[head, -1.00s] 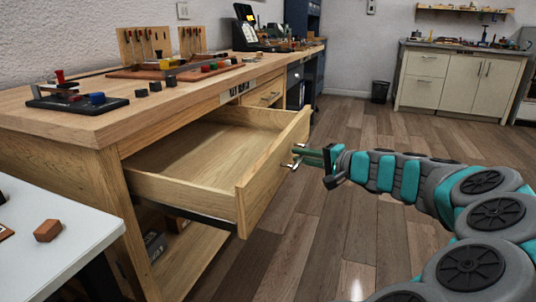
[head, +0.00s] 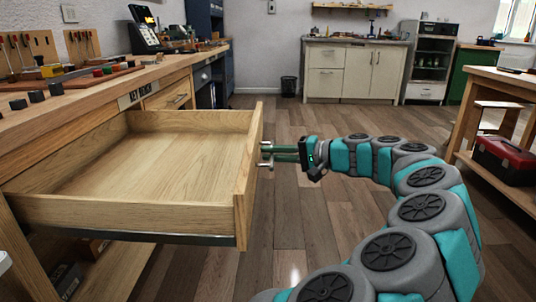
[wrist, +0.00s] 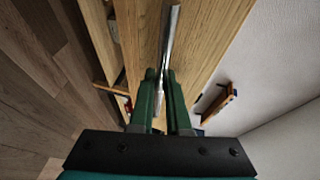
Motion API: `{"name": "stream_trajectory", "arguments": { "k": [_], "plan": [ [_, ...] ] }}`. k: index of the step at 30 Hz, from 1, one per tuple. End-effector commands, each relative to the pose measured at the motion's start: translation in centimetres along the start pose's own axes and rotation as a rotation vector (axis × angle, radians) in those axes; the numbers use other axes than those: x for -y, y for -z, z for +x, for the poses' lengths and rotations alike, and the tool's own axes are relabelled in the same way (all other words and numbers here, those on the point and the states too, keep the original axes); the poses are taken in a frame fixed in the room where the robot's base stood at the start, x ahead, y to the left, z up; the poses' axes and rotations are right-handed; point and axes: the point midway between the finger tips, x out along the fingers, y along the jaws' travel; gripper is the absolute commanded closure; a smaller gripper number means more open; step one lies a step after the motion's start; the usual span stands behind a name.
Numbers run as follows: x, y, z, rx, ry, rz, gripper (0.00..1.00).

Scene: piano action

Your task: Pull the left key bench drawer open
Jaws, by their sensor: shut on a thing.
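The left key bench drawer (head: 145,165) is pulled far out of the wooden bench, and its inside is empty in the head view. Its front panel (head: 249,170) faces right, toward my arm. My gripper (head: 272,154) is at the outer side of this panel, with its green fingers shut on the drawer's metal bar handle. In the wrist view the handle (wrist: 171,40) runs between the two fingers (wrist: 160,95), in front of the wooden drawer front. Part of the handle is hidden by the fingers.
The bench top (head: 80,96) holds tools and small blocks. A second, closed drawer (head: 168,97) lies farther along the bench. A red toolbox (head: 505,158) sits on a wooden stand at the right. The plank floor (head: 300,230) beyond the drawer is clear.

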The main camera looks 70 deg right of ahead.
Motion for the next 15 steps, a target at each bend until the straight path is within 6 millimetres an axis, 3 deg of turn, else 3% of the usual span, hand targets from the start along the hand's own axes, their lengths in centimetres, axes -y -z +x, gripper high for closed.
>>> {"name": "stream_trajectory", "arguments": {
  "k": [5,6,13,15],
  "plan": [
    [-0.17,0.05,0.07,-0.001,-0.003,0.001,1.00],
    [-0.17,0.05,0.07,-0.001,-0.003,0.001,0.83],
    [-0.08,0.03,0.06,0.000,-0.001,0.000,0.57],
    [-0.06,0.02,0.06,0.000,-0.001,0.000,0.55]
  ]
}}
